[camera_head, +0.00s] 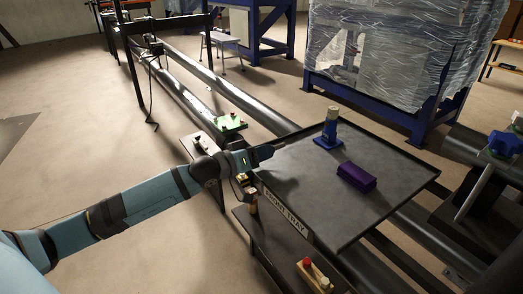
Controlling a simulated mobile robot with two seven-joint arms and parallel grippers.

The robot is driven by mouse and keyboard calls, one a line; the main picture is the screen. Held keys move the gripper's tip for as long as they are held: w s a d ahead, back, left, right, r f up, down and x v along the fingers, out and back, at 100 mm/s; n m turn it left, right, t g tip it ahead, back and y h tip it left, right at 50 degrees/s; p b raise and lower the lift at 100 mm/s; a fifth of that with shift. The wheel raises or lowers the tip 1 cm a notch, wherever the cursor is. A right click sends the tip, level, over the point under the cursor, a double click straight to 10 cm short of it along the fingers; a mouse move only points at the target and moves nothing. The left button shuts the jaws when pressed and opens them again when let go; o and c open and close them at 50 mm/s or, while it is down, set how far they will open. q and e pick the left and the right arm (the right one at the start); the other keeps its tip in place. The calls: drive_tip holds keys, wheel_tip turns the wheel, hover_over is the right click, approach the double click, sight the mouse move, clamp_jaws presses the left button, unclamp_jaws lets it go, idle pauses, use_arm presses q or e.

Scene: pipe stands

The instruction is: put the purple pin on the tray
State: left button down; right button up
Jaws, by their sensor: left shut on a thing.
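The tray (304,190) is a wide, dark, flat surface with a raised rim and a front label. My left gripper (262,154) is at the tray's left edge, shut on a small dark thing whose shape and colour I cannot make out. I cannot tell whether it is the purple pin. A purple ridged block (357,177) lies on the tray right of centre, apart from the gripper; it is the only clearly purple thing in view. My right gripper is not in view.
A blue holder (327,136) with a pale cylinder upright in it stands near the tray's back corner. A lower dark shelf (262,234) in front carries a wooden block (315,277) with a red-topped piece. Large pipes (256,113) run behind. The tray's front half is clear.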

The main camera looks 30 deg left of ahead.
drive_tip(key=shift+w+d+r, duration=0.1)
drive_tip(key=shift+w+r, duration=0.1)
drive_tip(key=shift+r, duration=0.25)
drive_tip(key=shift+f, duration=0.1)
use_arm(q)
drive_tip(key=shift+f, duration=0.15)
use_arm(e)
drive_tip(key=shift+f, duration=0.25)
use_arm(q)
drive_tip(key=shift+f+b, duration=0.4)
drive_tip(key=shift+b, duration=0.1)
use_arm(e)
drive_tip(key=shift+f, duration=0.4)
